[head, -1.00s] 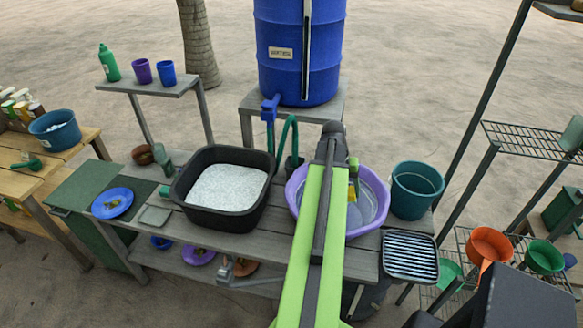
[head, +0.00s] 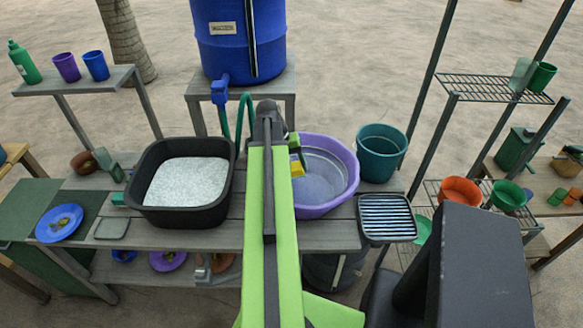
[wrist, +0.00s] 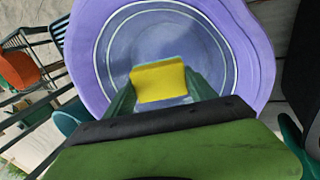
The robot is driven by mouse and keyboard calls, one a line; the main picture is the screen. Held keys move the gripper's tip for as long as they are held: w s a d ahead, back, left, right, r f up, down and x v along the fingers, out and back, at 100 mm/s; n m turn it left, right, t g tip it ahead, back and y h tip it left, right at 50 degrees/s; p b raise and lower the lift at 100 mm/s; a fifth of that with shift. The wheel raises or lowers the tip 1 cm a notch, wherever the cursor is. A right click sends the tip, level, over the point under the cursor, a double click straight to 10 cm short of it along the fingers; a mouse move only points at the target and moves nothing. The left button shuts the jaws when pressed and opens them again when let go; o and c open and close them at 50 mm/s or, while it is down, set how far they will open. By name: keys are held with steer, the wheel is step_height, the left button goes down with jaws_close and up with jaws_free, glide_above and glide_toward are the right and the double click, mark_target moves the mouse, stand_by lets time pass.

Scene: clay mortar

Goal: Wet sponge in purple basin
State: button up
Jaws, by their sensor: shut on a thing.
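The purple basin (head: 345,196) stands on the wooden counter, with clear bluish water inside. It fills most of the wrist view (wrist: 255,50). A yellow sponge (wrist: 160,83) is between the fingers of my gripper (wrist: 160,98), which is shut on it. In the wrist view the sponge appears over the middle of the basin. In the head view the sponge (head: 297,170) shows beside my arm, over the left part of the basin. I cannot tell whether the sponge touches the water. My arm hides part of the basin's left side.
A black tub with white suds (head: 152,206) stands left of the basin. A teal bucket (head: 379,152) and a striped drying rack (head: 387,218) are to the right. A blue water barrel (head: 238,40) with a tap stands behind. A blue plate (head: 59,223) lies at the left.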

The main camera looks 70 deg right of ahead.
mark_target(296, 165)
step_height(296, 165, down, 8)
steer(key=b, duration=0.6)
steer(key=shift+s+r, duration=0.15)
steer(key=shift+r, duration=0.05)
step_height(296, 165, up, 12)
steer(key=p, duration=1.1)
steer(key=shift+p, duration=0.35)
steer(key=shift+f, duration=0.15)
